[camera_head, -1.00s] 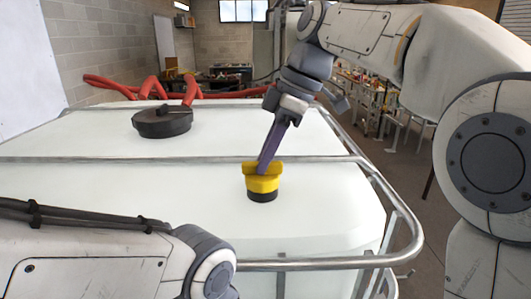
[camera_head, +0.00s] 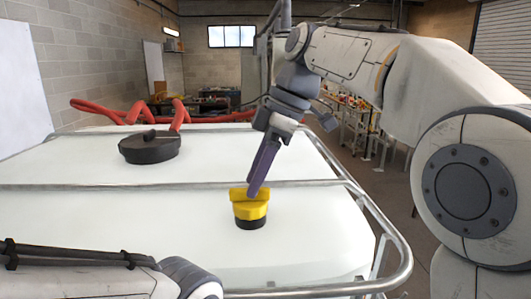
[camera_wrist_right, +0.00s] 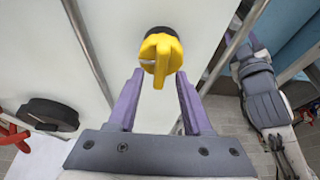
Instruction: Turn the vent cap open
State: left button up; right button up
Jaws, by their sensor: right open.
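The yellow vent cap (camera_head: 248,212) has a raised grip bar and sits on a black collar on the white tank (camera_head: 80,215). My right gripper (camera_head: 252,194) points down at it, with a purple finger overlapping the bar's top. In the right wrist view the cap (camera_wrist_right: 161,48) shows just beyond the open fingertips (camera_wrist_right: 159,74). The bar's near end lies between the fingers, with a gap on each side. My left forearm is at the lower left of the head view. My left gripper (camera_wrist_right: 246,52) shows in the wrist view; its jaw opening is unclear.
Metal cage rails (camera_head: 120,187) cross the tank top and run around its edge. A large black lid (camera_head: 150,148) and red hoses (camera_head: 130,110) are at the far left. The tank top around the cap is clear.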

jog(key=p+v, duration=0.1)
jog(key=v, duration=0.8)
jog(key=shift+p, duration=0.3)
